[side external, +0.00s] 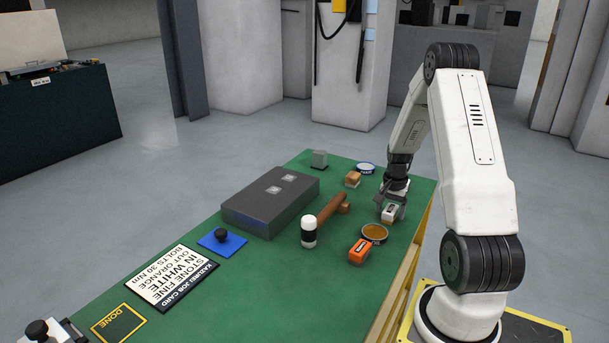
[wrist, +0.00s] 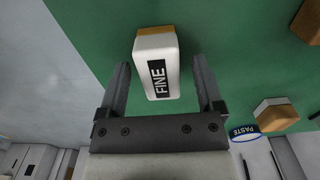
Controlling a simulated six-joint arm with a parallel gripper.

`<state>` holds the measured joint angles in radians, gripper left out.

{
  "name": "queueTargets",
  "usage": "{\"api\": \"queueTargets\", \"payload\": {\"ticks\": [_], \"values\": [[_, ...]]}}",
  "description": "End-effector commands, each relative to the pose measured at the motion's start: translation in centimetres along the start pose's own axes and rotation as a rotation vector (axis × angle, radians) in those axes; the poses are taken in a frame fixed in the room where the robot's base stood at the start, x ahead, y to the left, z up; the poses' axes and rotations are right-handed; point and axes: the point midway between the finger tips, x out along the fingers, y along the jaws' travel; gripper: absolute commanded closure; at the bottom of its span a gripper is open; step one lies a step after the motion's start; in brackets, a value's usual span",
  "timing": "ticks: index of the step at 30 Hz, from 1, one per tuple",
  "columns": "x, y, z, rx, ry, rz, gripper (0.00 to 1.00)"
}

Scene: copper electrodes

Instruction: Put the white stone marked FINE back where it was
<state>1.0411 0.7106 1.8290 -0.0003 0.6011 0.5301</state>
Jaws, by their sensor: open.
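The white stone marked FINE (wrist: 157,66) has a tan end and a black label. In the wrist view it lies between the two fingers of my gripper (wrist: 163,85), with a gap on each side. In the side view the white stone (side external: 389,213) is at the right edge of the green bench top, under my gripper (side external: 392,206). My gripper is open around it. Whether the stone rests fully on the bench top is hard to tell from these views.
An orange stone (side external: 360,251) and a round tin of brown paste (side external: 374,233) lie in front of the gripper. The bench's right edge is close.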

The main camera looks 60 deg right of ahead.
Motion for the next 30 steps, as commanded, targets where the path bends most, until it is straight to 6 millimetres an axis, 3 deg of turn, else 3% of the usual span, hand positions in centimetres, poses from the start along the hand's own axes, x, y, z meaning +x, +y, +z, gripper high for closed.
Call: {"api": "queueTargets", "payload": {"ticks": [8,21,30], "values": [[-2.8,0.0,0.0,0.000,0.003,-0.002,0.15],[-9.5,0.0,-0.1,0.000,0.003,-0.002,0.15],[-11.6,0.0,0.0,0.000,0.000,0.000,0.15]]}}
